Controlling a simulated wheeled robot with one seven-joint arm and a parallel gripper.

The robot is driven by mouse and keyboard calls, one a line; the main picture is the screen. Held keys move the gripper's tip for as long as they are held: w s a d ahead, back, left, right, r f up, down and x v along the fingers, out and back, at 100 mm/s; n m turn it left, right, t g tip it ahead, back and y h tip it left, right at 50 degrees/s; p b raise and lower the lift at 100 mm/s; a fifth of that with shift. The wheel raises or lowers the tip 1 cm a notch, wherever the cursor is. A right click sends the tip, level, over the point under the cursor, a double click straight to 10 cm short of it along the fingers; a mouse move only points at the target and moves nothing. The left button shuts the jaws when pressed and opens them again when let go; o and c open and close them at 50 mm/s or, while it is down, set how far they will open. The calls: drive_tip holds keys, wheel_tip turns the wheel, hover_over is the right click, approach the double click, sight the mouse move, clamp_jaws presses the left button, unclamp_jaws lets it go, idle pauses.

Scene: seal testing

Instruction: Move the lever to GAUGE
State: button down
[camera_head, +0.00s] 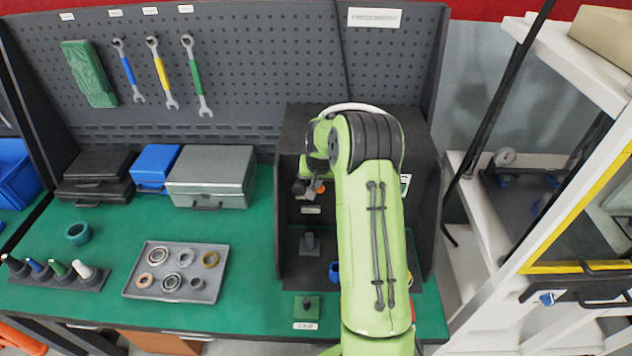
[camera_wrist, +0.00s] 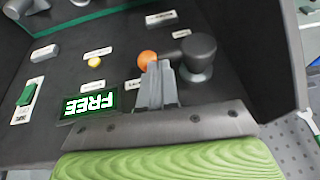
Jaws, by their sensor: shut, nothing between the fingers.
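The lever (camera_wrist: 198,50) is a dark grey arm on a round hub, ending in an orange ball (camera_wrist: 148,59). In the wrist view it points left from its hub. My gripper (camera_wrist: 158,68) is shut and empty. Its fingertips overlap the lever arm just beside the ball; I cannot tell whether they touch it. In the head view my gripper (camera_head: 304,188) is by the orange ball (camera_head: 321,188) at the dark housing's front, with the lever mostly hidden by my arm. A display (camera_wrist: 90,104) reads FREE, upside down. Small white labels (camera_wrist: 161,19) surround the lever, too small to read.
The panel also has a green switch (camera_wrist: 27,93) and a yellow button (camera_wrist: 95,62). The dark housing (camera_head: 296,140) has side walls close around my arm. A tray of rings (camera_head: 218,291) and several cases (camera_head: 212,168) stand on the green bench to the left.

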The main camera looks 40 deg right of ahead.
sight(321, 189)
drive_tip(key=shift+s+d+f+b, duration=0.1)
drive_tip(key=shift+d+f+b, duration=0.05)
drive_tip(key=shift+f+b, duration=0.15)
drive_tip(key=y+b, duration=0.1)
drive_tip(key=f+t+b, duration=0.1)
drive_tip(key=shift+s+d+f+m+y+b, duration=0.1)
drive_tip(key=shift+s+d+m+y+b, duration=0.2)
drive_tip(key=shift+y, duration=0.1)
drive_tip(key=shift+d+f+t+y+b, duration=0.15)
drive_tip(key=shift+f+t+y+b, duration=0.5)
drive_tip(key=shift+b, duration=0.25)
wheel_tip(321, 189, down, 2)
drive_tip(key=m+t+y+b, duration=0.1)
drive_tip(key=t+y+b, duration=0.2)
drive_tip(key=shift+s+d+f, duration=0.1)
drive_tip(key=shift+f, duration=0.05)
drive_tip(key=f+t+y+b, duration=0.1)
drive_tip(key=b, duration=0.1)
drive_tip(key=w+a+f+m+t+y+b, duration=0.1)
drive_tip(key=t+y+b, duration=0.1)
drive_tip(key=f+m+t+y+b, duration=0.1)
drive_tip(key=t+y+b, duration=0.1)
drive_tip(key=shift+w+a+f, duration=0.15)
drive_tip(key=shift+a+f, duration=0.2)
drive_tip(key=shift+f, duration=0.05)
drive_tip(key=shift+w+a+f+b, duration=0.1)
drive_tip(key=shift+b, duration=0.3)
